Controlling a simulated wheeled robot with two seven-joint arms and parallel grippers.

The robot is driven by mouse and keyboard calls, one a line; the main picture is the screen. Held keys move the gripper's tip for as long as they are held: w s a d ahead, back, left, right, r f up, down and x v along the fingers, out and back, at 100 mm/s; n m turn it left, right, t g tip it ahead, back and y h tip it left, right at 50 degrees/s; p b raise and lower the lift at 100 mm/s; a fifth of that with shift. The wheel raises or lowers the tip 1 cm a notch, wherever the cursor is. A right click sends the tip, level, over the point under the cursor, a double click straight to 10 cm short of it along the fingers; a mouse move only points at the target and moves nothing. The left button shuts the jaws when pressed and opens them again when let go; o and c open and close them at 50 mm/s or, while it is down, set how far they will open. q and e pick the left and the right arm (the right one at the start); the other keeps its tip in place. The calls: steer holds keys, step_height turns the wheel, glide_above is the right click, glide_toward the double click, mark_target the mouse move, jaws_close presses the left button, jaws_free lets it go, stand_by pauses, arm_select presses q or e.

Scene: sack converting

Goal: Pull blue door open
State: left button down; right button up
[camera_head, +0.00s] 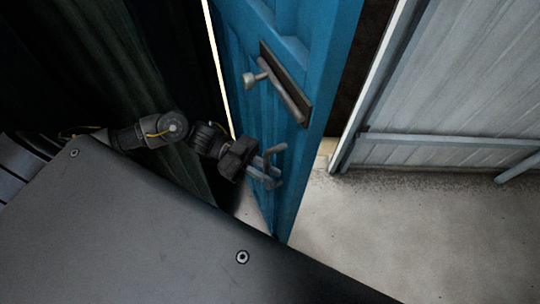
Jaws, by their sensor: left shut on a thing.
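The blue door (306,160) stands upright at the centre of the head view, seen at a steep angle. A handle (285,90) with a lever and a dark backing plate is on its face. My left gripper (270,166) is at the lower part of the door, below the handle in the picture and apart from it. It is shut on the door, though the exact contact is hard to make out. My right gripper is not in view.
A pale corrugated wall panel (450,105) with grey rails stands at the right. Light concrete floor (400,230) lies clear in front of it. Dark green corrugated wall (120,70) is at the left. A thin bright strip runs along the door's left edge.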

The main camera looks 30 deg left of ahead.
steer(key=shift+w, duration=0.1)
arm_select(q)
steer(key=c, duration=1.5)
jaws_free()
